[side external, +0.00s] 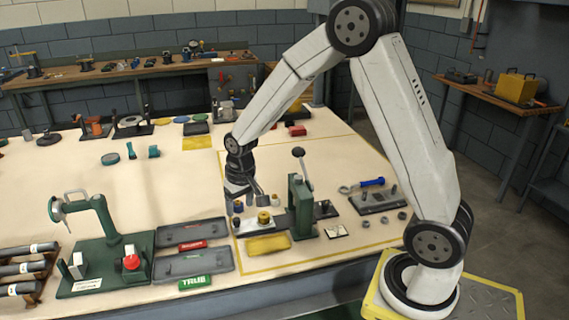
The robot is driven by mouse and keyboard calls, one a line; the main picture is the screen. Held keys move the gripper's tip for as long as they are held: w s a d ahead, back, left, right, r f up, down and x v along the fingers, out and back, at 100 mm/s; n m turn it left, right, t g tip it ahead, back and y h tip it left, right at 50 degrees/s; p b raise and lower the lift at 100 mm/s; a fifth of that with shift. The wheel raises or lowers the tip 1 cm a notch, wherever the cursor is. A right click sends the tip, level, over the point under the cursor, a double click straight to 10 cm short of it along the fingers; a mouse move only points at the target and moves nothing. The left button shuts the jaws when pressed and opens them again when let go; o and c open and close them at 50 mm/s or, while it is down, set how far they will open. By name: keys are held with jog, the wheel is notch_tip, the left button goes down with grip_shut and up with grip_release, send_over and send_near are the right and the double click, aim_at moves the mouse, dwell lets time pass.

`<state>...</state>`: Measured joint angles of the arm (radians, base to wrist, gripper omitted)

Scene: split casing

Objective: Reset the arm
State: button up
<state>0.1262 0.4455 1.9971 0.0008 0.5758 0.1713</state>
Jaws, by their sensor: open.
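My gripper (245,203) points down over the near middle of the pale table, inside a yellow outlined area. Its jaws are open, and I see nothing held between them. A grey plate with a brass-coloured round part (264,219) lies just below and to the right of it. A green lever press (301,205) with a black knob stands to the right of the gripper. The gap between the fingertips and the parts below is too small to judge. My arm reaches in from its base at the lower right.
Two grey trays (192,232) and a green cutting machine (105,250) stand at the left. A dark block with small parts (378,201) and a blue-handled tool (369,183) lie to the right.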

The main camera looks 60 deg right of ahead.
jog(key=s+a+r+n, duration=0.1)
jog(key=s+a, duration=0.1)
jog(key=s, duration=0.5)
jog(key=s+a+r+n+t, duration=0.1)
jog(key=s+a+n, duration=0.1)
jog(key=s, duration=0.5)
jog(key=shift+s+a, duration=0.15)
jog(key=shift+a, duration=0.55)
